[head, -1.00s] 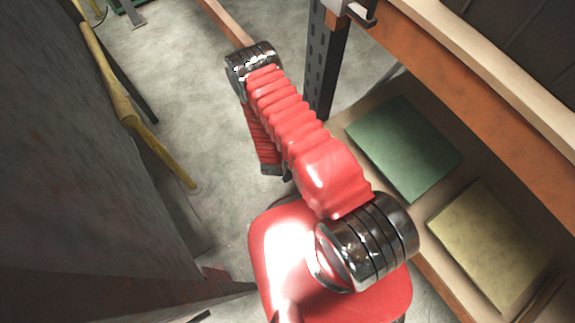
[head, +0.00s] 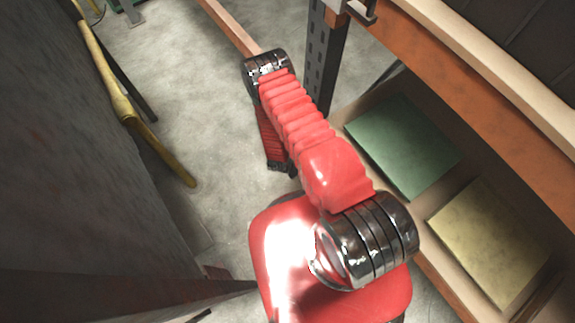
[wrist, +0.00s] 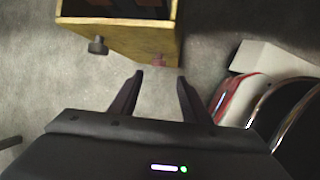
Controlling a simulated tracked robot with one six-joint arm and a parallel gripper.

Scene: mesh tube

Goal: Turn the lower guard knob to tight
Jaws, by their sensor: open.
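My gripper (wrist: 159,78) is open and empty in the wrist view, its two dark fingers spread apart. Ahead of the fingertips, at the top of the picture, is a yellow-brown box-like housing (wrist: 128,38) with a dark opening. A dark round knob (wrist: 98,45) sticks out from its left part. A smaller reddish knob (wrist: 160,60) sits near its lower right edge, just beyond the fingertips and nearly between them in the picture. I cannot tell which one is the lower guard knob, nor its turn position. In the head view my arm hides the gripper, and I see no knob there.
A shelf with orange beams (head: 455,75) stands on the right, with a green panel (head: 403,148) and a yellow panel (head: 490,242). A dark perforated post (head: 325,60) stands beside my arm. A dark wall (head: 50,180) and a yellow pole (head: 122,105) are on the left. Bare floor lies between.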

